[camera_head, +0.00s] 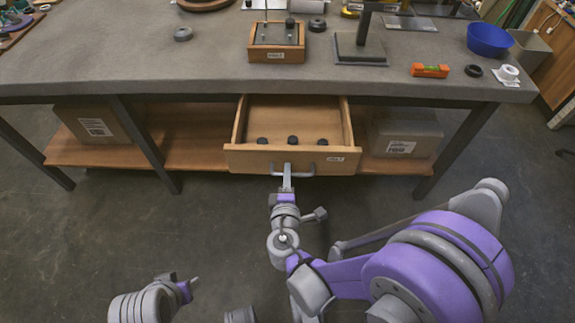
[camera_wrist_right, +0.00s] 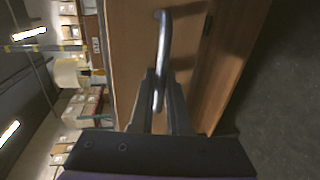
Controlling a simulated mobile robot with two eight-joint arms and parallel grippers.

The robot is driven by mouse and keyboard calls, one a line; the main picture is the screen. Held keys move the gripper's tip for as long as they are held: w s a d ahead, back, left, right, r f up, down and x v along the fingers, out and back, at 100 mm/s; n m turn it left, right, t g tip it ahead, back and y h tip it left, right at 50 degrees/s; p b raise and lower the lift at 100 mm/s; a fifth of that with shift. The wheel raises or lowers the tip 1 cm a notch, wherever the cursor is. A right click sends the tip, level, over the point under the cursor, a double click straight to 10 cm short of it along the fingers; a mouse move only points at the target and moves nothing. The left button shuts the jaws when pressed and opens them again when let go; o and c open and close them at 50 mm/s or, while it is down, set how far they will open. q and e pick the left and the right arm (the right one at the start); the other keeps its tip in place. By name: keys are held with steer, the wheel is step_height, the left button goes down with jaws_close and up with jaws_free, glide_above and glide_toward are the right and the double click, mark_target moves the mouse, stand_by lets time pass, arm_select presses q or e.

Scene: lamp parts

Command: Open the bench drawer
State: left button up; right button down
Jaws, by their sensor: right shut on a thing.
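The bench drawer (camera_head: 292,157) is pulled out from under the bench top in the head view. Several small dark round pieces lie inside it. Its front carries a metal bar handle (camera_head: 306,173). My right gripper (camera_head: 287,174) is at the middle of the handle. In the right wrist view the gripper (camera_wrist_right: 158,92) has its two fingers on either side of the handle bar (camera_wrist_right: 164,42), shut on it. The drawer front (camera_wrist_right: 130,50) fills the middle of that view.
The grey bench top (camera_head: 130,55) holds a wooden block with posts (camera_head: 277,42), a dark stand (camera_head: 360,48), an orange level (camera_head: 429,71) and a blue bowl (camera_head: 489,40). Cardboard boxes (camera_head: 95,125) sit on the lower shelf (camera_head: 195,155). The floor in front is clear.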

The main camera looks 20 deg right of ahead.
arm_select(q)
steer(key=shift+s, duration=0.3)
arm_select(e)
steer(key=shift+v, duration=0.9)
steer(key=shift+f, duration=0.2)
steer(key=c, duration=1.2)
jaws_free()
steer(key=shift+o, duration=0.2)
arm_select(q)
steer(key=shift+s+r+p, duration=0.1)
steer(key=shift+r+p, duration=0.4)
steer(key=shift+r, duration=0.15)
arm_select(e)
steer(key=v, duration=1.1)
steer(key=shift+w, duration=0.1)
